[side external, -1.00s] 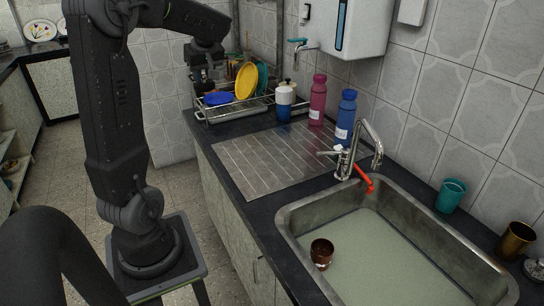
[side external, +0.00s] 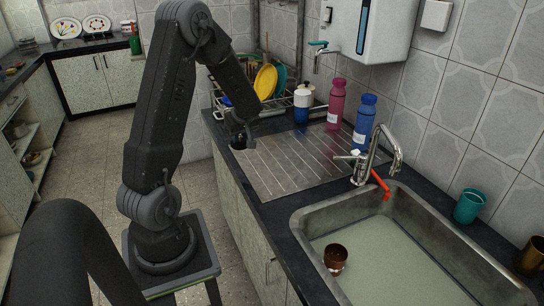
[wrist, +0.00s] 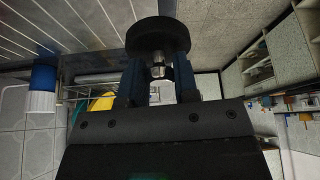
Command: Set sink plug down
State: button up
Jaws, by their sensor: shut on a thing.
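The sink plug (wrist: 158,36) is a dark round disc with a small metal knob in the wrist view. My gripper (wrist: 158,74) is shut on this knob, with a finger on each side. In the side external view my gripper (side external: 240,140) is over the left edge of the ribbed steel drainboard (side external: 300,165). The plug is too dark and small there to tell from the gripper, and its height above the surface is not clear. The drainboard also shows at upper left in the wrist view (wrist: 60,35).
The sink (side external: 302,232) holds pale water and a copper tumbler (side external: 335,258). A chrome tap (side external: 368,160), pink bottle (side external: 336,103) and blue bottle (side external: 364,122) stand behind. A dish rack with a yellow plate (side external: 265,81) is at the back. The drainboard's middle is clear.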

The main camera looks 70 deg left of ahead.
jog(key=w+f, duration=0.1)
jog(key=w, duration=0.1)
jog(key=w+d+f, duration=0.1)
jog(key=w+f, duration=0.1)
jog(key=w, duration=0.1)
jog(key=w+d+f, duration=0.1)
jog(key=w+f, duration=0.1)
jog(key=shift+w+d, duration=0.25)
jog(key=shift+w, duration=0.1)
jog(key=shift+f, duration=1.9)
jog(key=o, duration=0.9)
jog(key=shift+f, duration=0.15)
